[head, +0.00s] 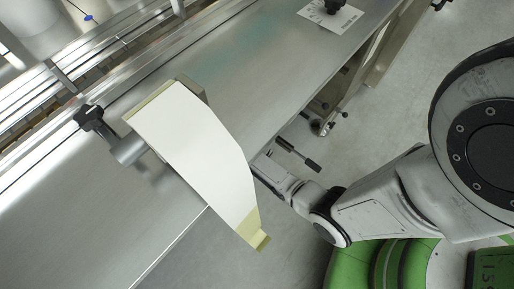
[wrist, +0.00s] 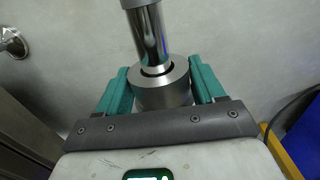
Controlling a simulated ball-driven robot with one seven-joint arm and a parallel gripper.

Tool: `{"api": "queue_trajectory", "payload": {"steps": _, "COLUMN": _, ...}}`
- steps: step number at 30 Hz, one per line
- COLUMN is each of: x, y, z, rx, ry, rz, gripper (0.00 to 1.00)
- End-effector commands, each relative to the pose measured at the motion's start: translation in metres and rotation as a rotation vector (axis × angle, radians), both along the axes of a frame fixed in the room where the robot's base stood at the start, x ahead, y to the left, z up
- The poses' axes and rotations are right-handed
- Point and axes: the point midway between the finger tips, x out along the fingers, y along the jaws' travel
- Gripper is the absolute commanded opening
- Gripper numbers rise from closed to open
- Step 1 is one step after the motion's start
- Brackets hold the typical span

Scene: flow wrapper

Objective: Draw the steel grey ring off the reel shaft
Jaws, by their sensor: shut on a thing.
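The steel grey ring (wrist: 162,90) is in the middle of the wrist view. It sits around the shiny reel shaft (wrist: 151,40), which runs into its bore with a thin dark gap showing at the rim. My gripper (wrist: 162,84) is shut on the ring, one teal finger on each side. The far end of the shaft inside the ring is hidden. In the head view the ring and my gripper are hidden behind the curved white sheet; only my arm shows to its right.
The white sheet (head: 195,140) with yellowish ends hangs over the edge of the steel machine top (head: 255,70). A black knob (head: 90,117) and grey cylinder (head: 128,150) stand left of it. A black-handled lever (head: 298,155) is near my arm. Open floor (head: 385,115) lies to the right.

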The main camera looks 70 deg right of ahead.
Motion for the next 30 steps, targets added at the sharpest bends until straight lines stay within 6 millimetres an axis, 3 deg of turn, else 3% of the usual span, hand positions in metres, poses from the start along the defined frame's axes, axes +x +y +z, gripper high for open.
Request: {"api": "queue_trajectory", "payload": {"steps": 30, "x": -0.060, "y": 0.017, "z": 0.001, "rx": -0.001, "ry": 0.000, "rz": 0.001, "gripper": 0.38}}
